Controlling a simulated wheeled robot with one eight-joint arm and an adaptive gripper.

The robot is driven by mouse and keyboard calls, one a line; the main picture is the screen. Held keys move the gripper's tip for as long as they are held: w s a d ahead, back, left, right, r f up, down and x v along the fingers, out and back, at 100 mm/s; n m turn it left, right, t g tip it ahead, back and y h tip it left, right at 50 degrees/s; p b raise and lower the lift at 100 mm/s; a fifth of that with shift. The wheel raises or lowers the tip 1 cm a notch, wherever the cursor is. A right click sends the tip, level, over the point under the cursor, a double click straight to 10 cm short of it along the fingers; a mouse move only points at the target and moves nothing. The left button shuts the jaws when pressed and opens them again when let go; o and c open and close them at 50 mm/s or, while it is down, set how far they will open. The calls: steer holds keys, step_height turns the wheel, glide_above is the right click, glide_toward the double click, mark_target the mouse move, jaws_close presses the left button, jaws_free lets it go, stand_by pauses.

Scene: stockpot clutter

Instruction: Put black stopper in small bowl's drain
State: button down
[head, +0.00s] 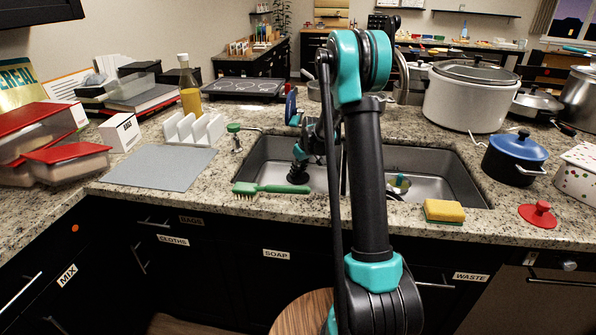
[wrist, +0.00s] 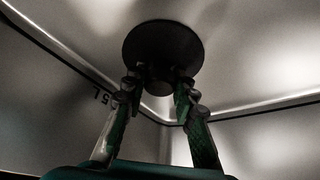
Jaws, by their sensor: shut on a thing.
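The black stopper (wrist: 163,48) is a round dark disc with a short knob. In the wrist view, the fingers of my gripper (wrist: 158,86) are shut on its knob, with the disc beyond the fingertips. Pale metal sink walls and a bent edge surround it; I cannot tell whether the disc touches anything. In the head view, my gripper (head: 299,170) reaches down into the left sink bowl (head: 268,165), which looks the narrower of the two. No drain can be made out in the wrist view.
My arm crosses in front of the divider. The right bowl (head: 440,180) holds a small greenish item. A green brush (head: 272,189) lies on the front rim. A grey mat (head: 160,167) lies left.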

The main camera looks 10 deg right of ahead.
steer(key=c, duration=1.2)
jaws_free()
steer(key=shift+f, duration=0.1)
steer(key=v, duration=1.2)
